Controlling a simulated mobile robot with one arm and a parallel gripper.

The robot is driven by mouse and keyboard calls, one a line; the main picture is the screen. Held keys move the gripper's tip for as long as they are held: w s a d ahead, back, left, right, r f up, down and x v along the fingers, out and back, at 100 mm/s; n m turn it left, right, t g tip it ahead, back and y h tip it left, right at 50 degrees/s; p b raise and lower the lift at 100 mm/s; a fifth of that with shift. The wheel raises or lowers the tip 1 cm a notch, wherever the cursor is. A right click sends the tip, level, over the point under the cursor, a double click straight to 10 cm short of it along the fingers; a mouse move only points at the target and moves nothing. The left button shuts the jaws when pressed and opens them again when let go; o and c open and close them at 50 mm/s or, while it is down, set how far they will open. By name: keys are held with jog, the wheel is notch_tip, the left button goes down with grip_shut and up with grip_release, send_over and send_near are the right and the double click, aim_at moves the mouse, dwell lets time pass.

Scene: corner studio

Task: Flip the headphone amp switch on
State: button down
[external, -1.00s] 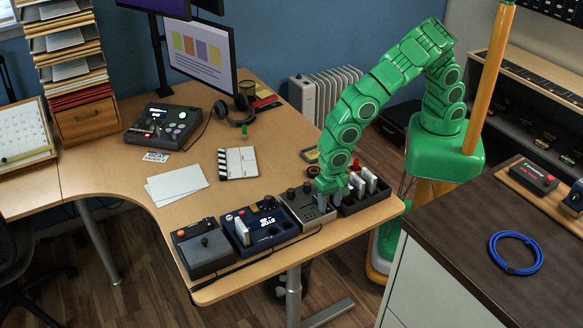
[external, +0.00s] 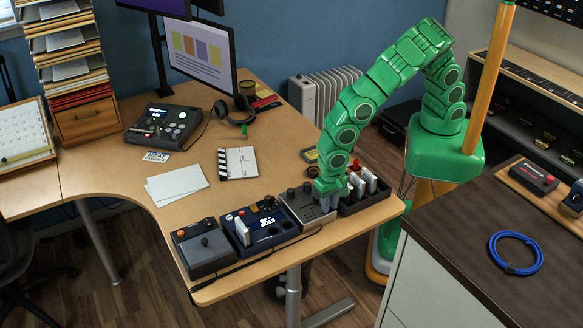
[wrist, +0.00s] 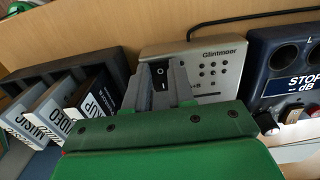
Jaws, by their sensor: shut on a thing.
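The headphone amp, a grey metal box (external: 301,207) marked "Glintmoor", sits near the desk's front edge. It also shows in the wrist view (wrist: 225,68), with dark holes in its top face. Its black rocker switch (wrist: 159,78) carries white marks and lies between my fingers. My gripper (external: 327,203) is down at the amp's right end, and in the wrist view its grey fingers (wrist: 160,92) are closed around the switch. The fingertips' exact contact and the lower part of the switch are partly hidden.
A dark divided tray (external: 352,208) with several upright labelled cards stands close on the amp's right. A dark blue box (external: 268,240) with a "STOP" label stands on its left, then a dark box with a knob (external: 202,265). A clapperboard (external: 238,162) lies behind.

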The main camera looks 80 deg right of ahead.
jog(key=shift+w+d+r+g+y, duration=0.1)
jog(key=shift+w+d+g+y, duration=0.05)
jog(key=shift+g+y, duration=0.35)
jog(key=shift+w+d+r+g+y, duration=0.1)
jog(key=shift+w+d+g+y, duration=0.05)
jog(key=shift+g+y, duration=0.35)
jog(key=c, duration=1)
grip_release()
jog(key=shift+f, duration=0.1)
jog(key=shift+o, duration=0.2)
jog(key=v, duration=0.7)
jog(key=shift+r, duration=0.45)
